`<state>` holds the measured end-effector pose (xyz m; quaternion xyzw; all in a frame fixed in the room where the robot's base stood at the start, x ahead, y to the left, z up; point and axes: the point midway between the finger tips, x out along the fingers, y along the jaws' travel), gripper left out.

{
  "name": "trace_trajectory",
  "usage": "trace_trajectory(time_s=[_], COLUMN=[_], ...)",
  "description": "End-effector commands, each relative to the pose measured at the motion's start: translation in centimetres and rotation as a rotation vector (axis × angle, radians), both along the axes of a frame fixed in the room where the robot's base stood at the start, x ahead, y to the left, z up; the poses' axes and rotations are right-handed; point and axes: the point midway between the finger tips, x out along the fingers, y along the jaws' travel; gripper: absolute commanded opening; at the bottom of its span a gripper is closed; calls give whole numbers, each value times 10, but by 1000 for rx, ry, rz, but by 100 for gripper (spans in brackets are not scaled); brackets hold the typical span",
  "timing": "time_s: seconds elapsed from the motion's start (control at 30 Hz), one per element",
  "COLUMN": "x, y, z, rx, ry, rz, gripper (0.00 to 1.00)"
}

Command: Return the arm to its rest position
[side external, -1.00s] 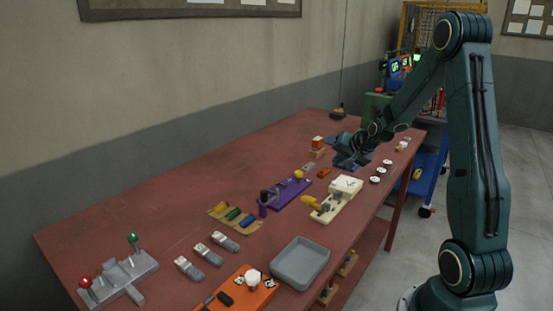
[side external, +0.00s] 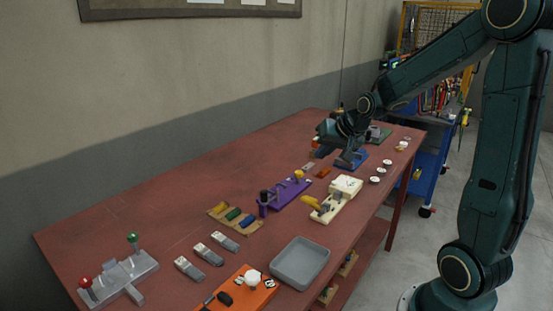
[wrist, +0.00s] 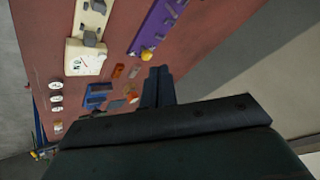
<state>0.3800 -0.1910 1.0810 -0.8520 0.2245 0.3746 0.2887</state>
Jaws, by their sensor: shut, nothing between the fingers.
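The fingers point toward the table and look clear of the objects there. My arm reaches in from the right, its elbow at the top right of the side view.
Below are a blue fixture (wrist: 97,97), a purple fixture (side external: 287,195) and a cream fixture (side external: 336,203). Nearer stand a grey tray (side external: 300,262), an orange board (side external: 240,290) and a grey lever base (side external: 118,278). A blue cart (side external: 428,175) is beyond the table.

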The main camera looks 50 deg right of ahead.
Motion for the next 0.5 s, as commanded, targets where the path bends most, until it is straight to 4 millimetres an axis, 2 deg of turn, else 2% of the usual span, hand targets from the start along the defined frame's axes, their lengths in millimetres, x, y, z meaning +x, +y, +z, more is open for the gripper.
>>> trace_trajectory(time_s=[0.03, 0.2, 0.5], x=[-4, -24, -74], y=[15, 57, 121], z=[9, 29, 54], rx=[-18, -65, -145], ry=[9, 56, 128], rz=[37, 154, 349], gripper=[0, 0, 0])
